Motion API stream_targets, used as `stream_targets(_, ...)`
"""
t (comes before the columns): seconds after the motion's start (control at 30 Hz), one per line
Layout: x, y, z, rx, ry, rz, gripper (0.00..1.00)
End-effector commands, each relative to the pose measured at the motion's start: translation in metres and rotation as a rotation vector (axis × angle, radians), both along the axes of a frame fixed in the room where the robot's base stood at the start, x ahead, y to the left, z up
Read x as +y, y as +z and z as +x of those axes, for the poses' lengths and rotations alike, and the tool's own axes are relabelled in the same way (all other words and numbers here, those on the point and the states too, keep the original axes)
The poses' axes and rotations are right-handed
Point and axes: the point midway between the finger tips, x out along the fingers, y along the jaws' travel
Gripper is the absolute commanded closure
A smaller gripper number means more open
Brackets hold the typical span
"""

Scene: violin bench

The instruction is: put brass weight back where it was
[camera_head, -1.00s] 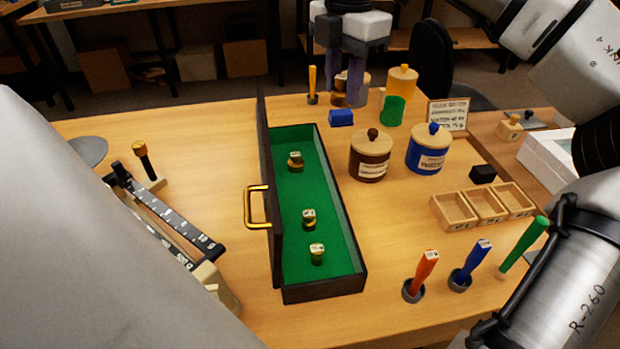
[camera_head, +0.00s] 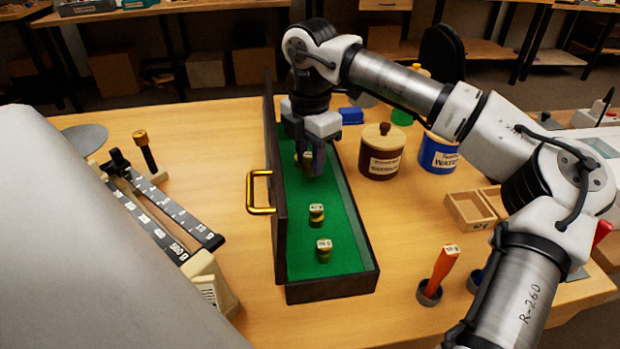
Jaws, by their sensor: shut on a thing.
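A long dark case (camera_head: 330,290) with green lining stands open on the bench, its lid upright along the left side. Two brass weights with pale labelled tops stand in its near half, one mid-case (camera_head: 316,214) and one nearer (camera_head: 323,250). My gripper (camera_head: 309,168) reaches down into the far part of the case and is shut on a brass weight (camera_head: 307,157). The fingers partly cover it, and I cannot tell whether it touches the green floor.
The case's lid with a brass handle (camera_head: 260,192) stands close left of my gripper. A brown jar (camera_head: 381,152) and a blue jar (camera_head: 438,152) stand right of the case. A scale (camera_head: 165,215) is at left. Wooden trays (camera_head: 468,212) and an orange-handled tool (camera_head: 441,268) are at right.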

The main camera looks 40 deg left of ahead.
Motion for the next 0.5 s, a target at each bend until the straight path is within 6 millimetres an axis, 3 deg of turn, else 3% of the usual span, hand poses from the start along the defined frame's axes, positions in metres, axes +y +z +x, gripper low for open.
stream_targets(0.5, 0.000, -0.055, 0.000, 0.001, 0.001, 0.000, 0.98)
